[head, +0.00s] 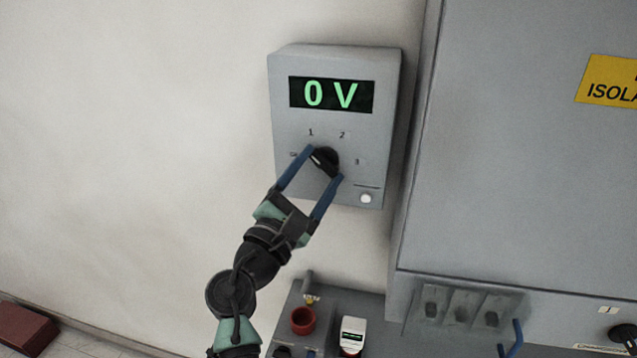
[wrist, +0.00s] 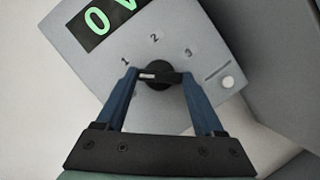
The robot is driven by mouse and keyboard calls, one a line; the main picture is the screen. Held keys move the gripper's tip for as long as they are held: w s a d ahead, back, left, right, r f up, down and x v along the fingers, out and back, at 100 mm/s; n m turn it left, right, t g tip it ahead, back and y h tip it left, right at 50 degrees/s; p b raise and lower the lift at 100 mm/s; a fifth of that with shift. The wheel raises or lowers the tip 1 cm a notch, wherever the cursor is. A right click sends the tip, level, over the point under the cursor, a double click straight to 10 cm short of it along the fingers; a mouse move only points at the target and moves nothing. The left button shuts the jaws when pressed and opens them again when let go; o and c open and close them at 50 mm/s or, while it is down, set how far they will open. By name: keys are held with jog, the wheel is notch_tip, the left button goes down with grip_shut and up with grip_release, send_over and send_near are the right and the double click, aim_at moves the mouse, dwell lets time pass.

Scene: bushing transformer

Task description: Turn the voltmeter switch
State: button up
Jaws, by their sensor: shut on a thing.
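The voltmeter (head: 290,130) is a grey wall box with a green display (head: 331,95) that reads "0 V". Its black rotary switch (head: 325,161) sits below the display, among the marks 1, 2, 3 and one at the left partly covered by a finger. My gripper (head: 326,163) has its two blue fingers on either side of the switch and is shut on it. In the wrist view the switch (wrist: 158,83) lies between the fingertips (wrist: 158,76), its white pointer mark toward the left finger. The pointer's exact setting is hard to tell in the head view.
A white round button (head: 366,198) is at the voltmeter's lower right. A large grey cabinet (head: 510,180) with a yellow sign (head: 610,82) stands close on the right. Below is a grey surface with a red cup-like part (head: 303,320) and a small white device (head: 352,336). The wall at left is clear.

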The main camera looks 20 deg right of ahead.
jog(key=m+g+b, duration=0.2)
jog(key=m, duration=0.3)
jog(key=shift+a+m, duration=0.1)
jog(key=shift+m, duration=0.2)
jog(key=m, duration=0.1)
jog(key=m+g, duration=0.1)
jog(key=m+y+b, duration=0.1)
jog(key=shift+r+m, duration=0.25)
jog(key=shift+m, duration=0.15)
jog(key=m+g+y, duration=0.1)
jog(key=m, duration=0.2)
jog(key=shift+r, duration=0.1)
jog(key=shift+m+y, duration=0.7)
jog(key=shift+m, duration=0.8)
jog(key=o, duration=1.4)
jog(key=shift+r, duration=0.1)
jog(key=b+v, duration=0.3)
jog(key=v, duration=1)
jog(key=shift+w+r+b, duration=0.1)
jog(key=shift+b, duration=0.2)
